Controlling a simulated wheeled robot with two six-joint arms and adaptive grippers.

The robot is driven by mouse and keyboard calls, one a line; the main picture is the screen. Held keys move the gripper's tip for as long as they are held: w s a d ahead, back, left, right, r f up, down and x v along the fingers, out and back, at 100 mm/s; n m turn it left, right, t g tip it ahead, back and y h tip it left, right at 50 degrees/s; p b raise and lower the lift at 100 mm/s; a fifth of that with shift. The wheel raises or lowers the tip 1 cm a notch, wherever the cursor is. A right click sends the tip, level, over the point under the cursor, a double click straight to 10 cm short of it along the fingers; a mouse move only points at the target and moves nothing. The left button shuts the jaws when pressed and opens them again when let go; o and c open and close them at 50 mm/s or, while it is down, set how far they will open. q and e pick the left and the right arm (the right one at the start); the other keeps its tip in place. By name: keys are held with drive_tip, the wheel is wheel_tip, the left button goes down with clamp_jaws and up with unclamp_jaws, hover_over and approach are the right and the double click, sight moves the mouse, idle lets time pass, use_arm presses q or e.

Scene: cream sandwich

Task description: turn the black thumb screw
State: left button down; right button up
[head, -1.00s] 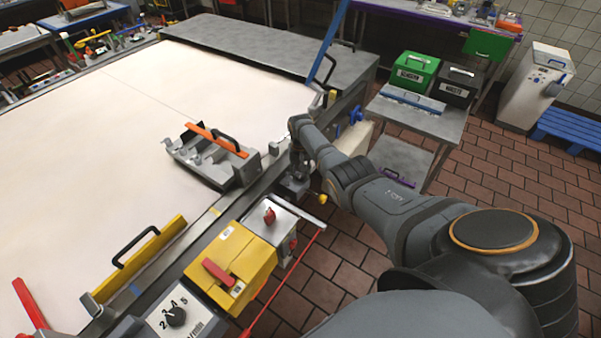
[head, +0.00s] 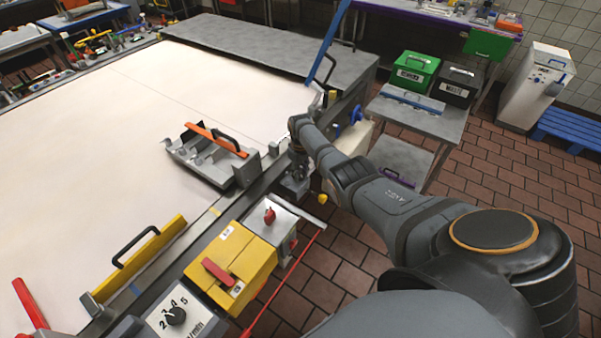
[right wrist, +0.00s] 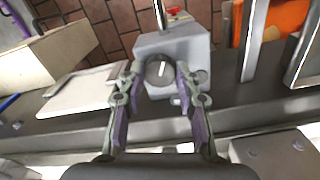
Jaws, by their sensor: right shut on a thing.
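The black thumb screw (right wrist: 159,68), a round dark knob with a pale line on its face, sits on a grey metal block (right wrist: 192,45) in the right wrist view. My right gripper (right wrist: 157,78) has one finger on each side of the knob and is shut on it. In the head view my right gripper (head: 297,168) reaches down at the near edge of the white belt, and my arm and wrist hide the screw there. My left gripper is not in view.
A grey holder with an orange bar (head: 215,138) stands on the belt left of my right gripper. A yellow box (head: 232,255) and a dial panel (head: 180,315) sit along the machine's near side. A trolley (head: 430,118) stands behind my arm.

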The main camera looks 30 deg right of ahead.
sight(301, 175)
drive_tip(key=shift+w+r, duration=0.1)
drive_tip(key=shift+r, duration=0.05)
idle(0.3)
drive_tip(key=o, duration=1.2)
drive_tip(key=shift+c, duration=0.2)
wheel_tip(301, 175, up, 12)
